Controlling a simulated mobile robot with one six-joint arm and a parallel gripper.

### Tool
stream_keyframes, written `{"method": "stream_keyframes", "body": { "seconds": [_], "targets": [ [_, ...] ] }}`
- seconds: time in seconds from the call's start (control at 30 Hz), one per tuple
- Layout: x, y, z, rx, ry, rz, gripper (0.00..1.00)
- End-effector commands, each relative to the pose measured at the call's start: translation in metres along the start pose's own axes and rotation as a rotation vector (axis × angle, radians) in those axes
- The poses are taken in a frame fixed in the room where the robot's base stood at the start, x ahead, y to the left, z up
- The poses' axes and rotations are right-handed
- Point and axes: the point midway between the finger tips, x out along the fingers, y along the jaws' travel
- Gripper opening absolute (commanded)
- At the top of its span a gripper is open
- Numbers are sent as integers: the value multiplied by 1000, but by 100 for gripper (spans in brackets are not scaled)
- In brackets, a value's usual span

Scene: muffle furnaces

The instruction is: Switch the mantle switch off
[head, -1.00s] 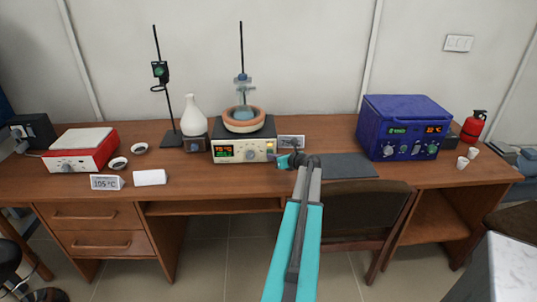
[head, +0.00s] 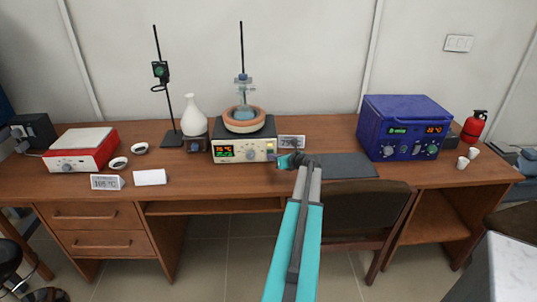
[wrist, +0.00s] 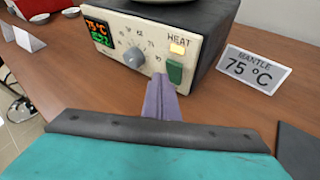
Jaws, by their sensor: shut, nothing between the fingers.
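The heating mantle (head: 232,155) is a box with a cream front on the desk, with a round-bottom vessel in an orange bowl on top. The wrist view shows its front (wrist: 120,38) with a 75 °C display, a grey knob and a lit yellow HEAT lamp (wrist: 178,48). The green mantle switch (wrist: 175,71) is below the lamp. My gripper (head: 282,161) is shut and empty at the front's right side. In the wrist view its purple fingertips (wrist: 160,82) are just left of and below the switch; I cannot tell whether they touch it.
A "MANTLE 75 °C" sign (wrist: 252,72) stands right of the mantle. A white flask (head: 193,117) and a clamp stand (head: 165,95) are left. A chair (head: 360,215) is below the desk edge.

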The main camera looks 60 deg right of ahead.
Motion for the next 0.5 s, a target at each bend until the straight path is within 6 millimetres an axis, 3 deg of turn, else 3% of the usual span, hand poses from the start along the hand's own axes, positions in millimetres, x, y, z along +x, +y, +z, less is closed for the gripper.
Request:
{"method": "stream_keyframes", "body": {
  "seconds": [0.5],
  "targets": [
    [6,-4,5,0,0,0,0]
  ]
}}
